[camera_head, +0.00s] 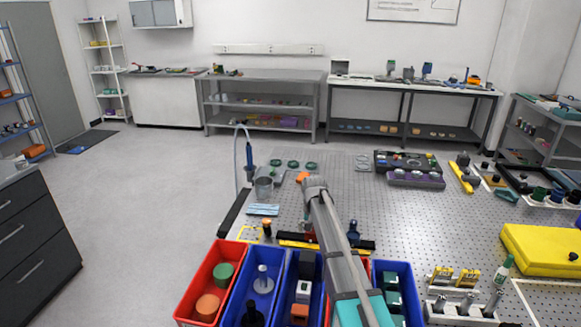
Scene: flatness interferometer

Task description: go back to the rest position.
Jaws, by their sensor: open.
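My grey arm rises from the bottom centre of the head view, over the bins and the perforated metal table (400,225). Its far end is a rounded joint above the middle of the table. I cannot make out my gripper or its fingers; what lies beyond and below that joint is hidden behind the arm. No object is visibly held.
A red bin (184,306) and blue bins (410,285) line the near edge. Floor at left is clear.

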